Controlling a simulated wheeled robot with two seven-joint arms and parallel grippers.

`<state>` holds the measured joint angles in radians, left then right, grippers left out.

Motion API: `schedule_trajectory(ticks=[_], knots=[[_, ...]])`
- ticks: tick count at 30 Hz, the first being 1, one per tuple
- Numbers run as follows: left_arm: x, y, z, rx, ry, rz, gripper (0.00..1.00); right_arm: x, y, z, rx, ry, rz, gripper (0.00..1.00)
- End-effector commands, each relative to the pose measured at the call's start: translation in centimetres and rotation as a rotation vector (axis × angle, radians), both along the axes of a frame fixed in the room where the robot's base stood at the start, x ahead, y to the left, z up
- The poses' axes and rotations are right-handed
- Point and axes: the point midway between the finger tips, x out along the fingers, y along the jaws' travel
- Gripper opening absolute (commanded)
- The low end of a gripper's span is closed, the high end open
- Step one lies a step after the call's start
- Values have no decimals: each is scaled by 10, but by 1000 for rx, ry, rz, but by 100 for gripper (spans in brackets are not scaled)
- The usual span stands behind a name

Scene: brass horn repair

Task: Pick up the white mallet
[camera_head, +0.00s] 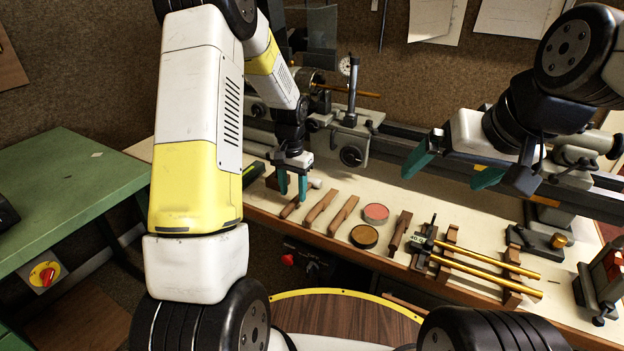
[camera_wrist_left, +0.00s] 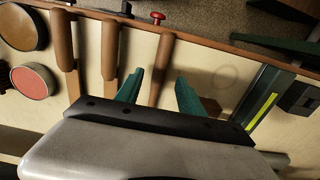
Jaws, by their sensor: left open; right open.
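The white mallet shows in the head view as a brown wooden handle (camera_head: 290,208) on the bench with a small pale end (camera_head: 316,183) beside my left gripper. My left gripper (camera_head: 292,190) is open, its green fingers pointing down over the mallet. In the left wrist view the handle (camera_wrist_left: 162,65) lies between the two open fingers (camera_wrist_left: 159,90), with space to each side; the mallet's head is hidden behind the gripper body. I cannot tell how high the fingertips are. My right gripper (camera_head: 452,170) is open and empty above the bench, to the right.
Two more wooden handles (camera_head: 321,207) (camera_head: 343,214) lie just right of the mallet. A red tin (camera_head: 376,213) and a brown tin (camera_head: 364,236) follow. Brass tubes (camera_head: 480,272) rest on wooden supports further right. A lathe-like machine (camera_head: 352,140) stands behind.

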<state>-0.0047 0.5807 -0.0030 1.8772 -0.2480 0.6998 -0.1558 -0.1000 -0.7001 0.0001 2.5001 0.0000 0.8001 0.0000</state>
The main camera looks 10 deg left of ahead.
Motion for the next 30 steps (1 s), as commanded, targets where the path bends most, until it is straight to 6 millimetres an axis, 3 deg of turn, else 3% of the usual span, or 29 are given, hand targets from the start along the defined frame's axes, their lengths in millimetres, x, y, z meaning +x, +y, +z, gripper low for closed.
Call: schedule_trajectory(ticks=[6, 14, 21, 30], knots=[[-2, -1, -28, -1, 1, 1, 46, 0, 0, 0, 0, 0, 0, 100], [-2, -1, -30, 0, -1, 1, 46, 0, 0, 0, 0, 0, 0, 100], [-2, -1, -30, 0, -1, 1, 1, 0, 0, 0, 0, 0, 0, 100], [-2, -1, -29, -1, -2, 1, 0, 0, 0, 0, 0, 0, 0, 100]])
